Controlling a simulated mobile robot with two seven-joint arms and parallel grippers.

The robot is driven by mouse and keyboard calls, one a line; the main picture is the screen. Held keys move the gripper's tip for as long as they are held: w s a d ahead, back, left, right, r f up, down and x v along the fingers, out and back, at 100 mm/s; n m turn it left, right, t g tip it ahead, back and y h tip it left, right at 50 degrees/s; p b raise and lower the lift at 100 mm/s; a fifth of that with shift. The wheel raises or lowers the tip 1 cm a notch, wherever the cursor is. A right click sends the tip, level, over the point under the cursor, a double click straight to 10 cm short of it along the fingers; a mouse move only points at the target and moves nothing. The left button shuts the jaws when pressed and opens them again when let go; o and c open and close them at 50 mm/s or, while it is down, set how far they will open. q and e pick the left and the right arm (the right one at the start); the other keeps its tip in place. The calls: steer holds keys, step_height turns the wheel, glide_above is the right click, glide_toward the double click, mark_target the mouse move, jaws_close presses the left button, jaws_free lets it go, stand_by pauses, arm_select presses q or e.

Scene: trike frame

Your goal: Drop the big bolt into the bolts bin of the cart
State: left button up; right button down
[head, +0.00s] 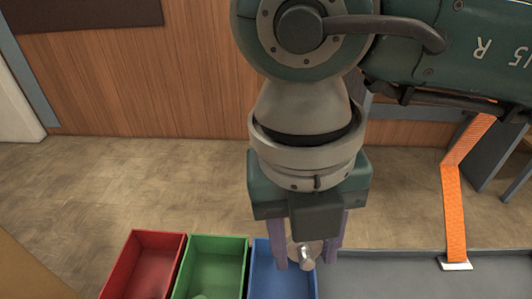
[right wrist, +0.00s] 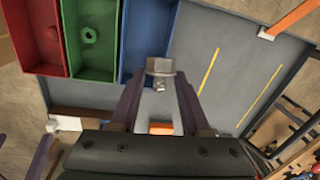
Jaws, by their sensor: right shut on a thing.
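My right gripper (head: 308,258) points down at the near edge of the head view, shut on the metal big bolt (head: 306,256). In the right wrist view the bolt's head (right wrist: 160,67) shows between the fingertips, and part of its shank is visible. A blue bin (head: 265,272) lies just left of and below the gripper in the head view; its inside looks empty where visible. A red bin (head: 140,265) is farthest left. No label shows which one is for bolts. My left gripper cannot be made out.
The bins sit on a grey cart top (head: 400,275), mostly bare to the right and marked with yellow lines (right wrist: 208,72) in the right wrist view. An orange strip (head: 455,210) rises at the right. Wooden floor and a panelled wall lie behind.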

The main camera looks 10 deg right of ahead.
step_height(320, 180, down, 3)
steer(key=shift+f+b, duration=0.2)
steer(key=shift+b, duration=0.85)
steer(key=shift+c, duration=1.4)
jaws_free()
step_height(320, 180, up, 10)
glide_above(301, 252)
steer(key=shift+w+a, duration=0.1)
steer(key=shift+a, duration=0.25)
